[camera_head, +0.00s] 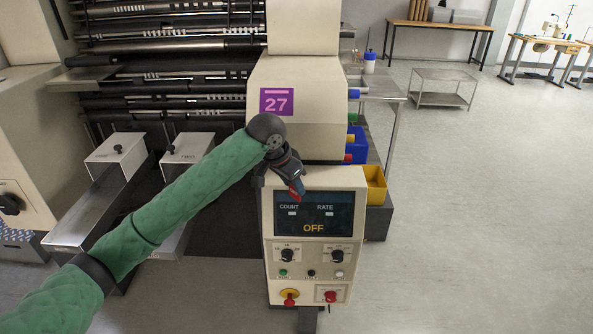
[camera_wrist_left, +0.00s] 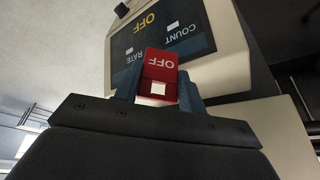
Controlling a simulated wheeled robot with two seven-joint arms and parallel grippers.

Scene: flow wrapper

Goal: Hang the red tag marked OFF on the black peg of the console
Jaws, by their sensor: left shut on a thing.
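The red tag (camera_wrist_left: 161,66) marked OFF shows in the left wrist view between my left gripper's two blue-grey fingers (camera_wrist_left: 157,88). It has a white square near its lower end, and its lettering appears upside down there. In the head view my left gripper (camera_head: 295,187) is shut on the tag, a little red of which shows (camera_head: 297,187), over the top of the console screen. The console (camera_head: 269,238) is cream with a dark screen (camera_head: 345,228) reading COUNT, RATE and OFF. I cannot make out for certain which dark part is the black peg. My right gripper is not in view.
Below the screen are two black knobs (camera_head: 288,255) (camera_head: 337,256), small buttons, a red-and-yellow switch (camera_head: 289,295) and a red knob (camera_head: 331,296). The wrapper housing (camera_head: 303,133) stands behind. A yellow bin (camera_head: 375,187) is to the right. Open floor (camera_head: 480,210) lies beyond it.

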